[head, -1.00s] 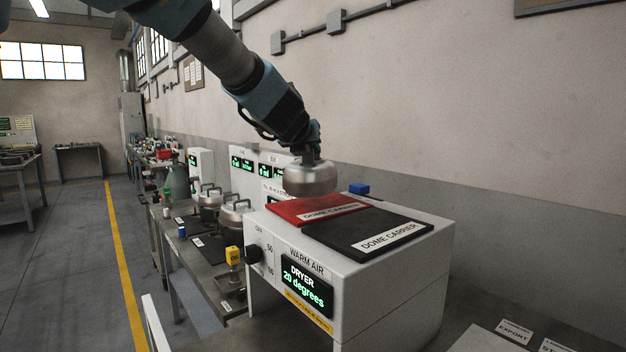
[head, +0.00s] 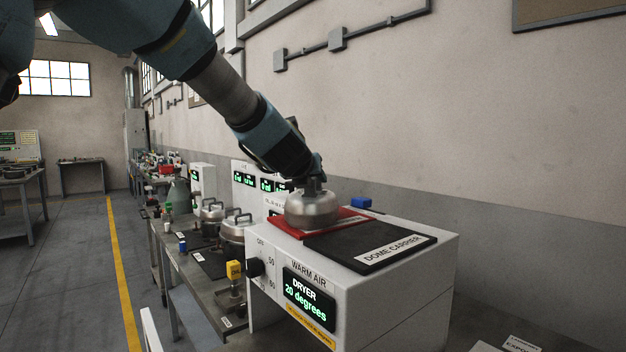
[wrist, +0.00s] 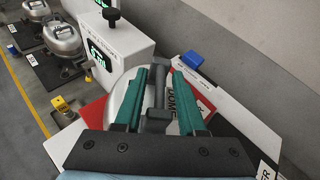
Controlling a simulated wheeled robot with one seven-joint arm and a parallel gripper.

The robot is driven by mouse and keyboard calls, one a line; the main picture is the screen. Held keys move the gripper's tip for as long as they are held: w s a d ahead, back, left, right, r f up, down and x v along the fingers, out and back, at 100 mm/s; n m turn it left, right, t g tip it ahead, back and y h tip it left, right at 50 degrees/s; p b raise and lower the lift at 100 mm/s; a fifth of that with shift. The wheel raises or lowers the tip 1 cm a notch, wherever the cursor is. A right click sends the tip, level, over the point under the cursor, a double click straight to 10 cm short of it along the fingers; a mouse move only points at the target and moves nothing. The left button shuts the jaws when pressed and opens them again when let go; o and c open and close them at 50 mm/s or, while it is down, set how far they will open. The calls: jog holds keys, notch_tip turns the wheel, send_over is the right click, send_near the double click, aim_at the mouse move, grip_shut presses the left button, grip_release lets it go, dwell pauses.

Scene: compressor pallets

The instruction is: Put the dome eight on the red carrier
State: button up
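The dome (head: 312,210), a round silver metal lid with a handle on top, is at the red carrier (head: 346,221) and appears to rest on it. It hides much of the carrier and its label. My gripper (head: 313,183) is directly above the dome, at its handle. In the wrist view, the gripper's two green fingers (wrist: 160,85) stand on either side of the grey handle (wrist: 157,100), with a gap visible; they look open around it. The dome's silver rim (wrist: 125,97) shows beside the left finger. The number on this dome is not readable.
A black dome carrier (head: 370,246) lies beside the red one on the white dryer (head: 400,280), which reads 20 degrees. A blue block (head: 361,202) is behind. Other handled silver domes (head: 236,228) stand on the bench at left, near a yellow-tagged item (head: 234,270).

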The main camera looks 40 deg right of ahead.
jog(key=shift+a+r, duration=0.1)
jog(key=b+v, duration=0.1)
jog(key=v, duration=1)
jog(key=shift+s+a, duration=0.2)
jog(key=shift+a, duration=0.15)
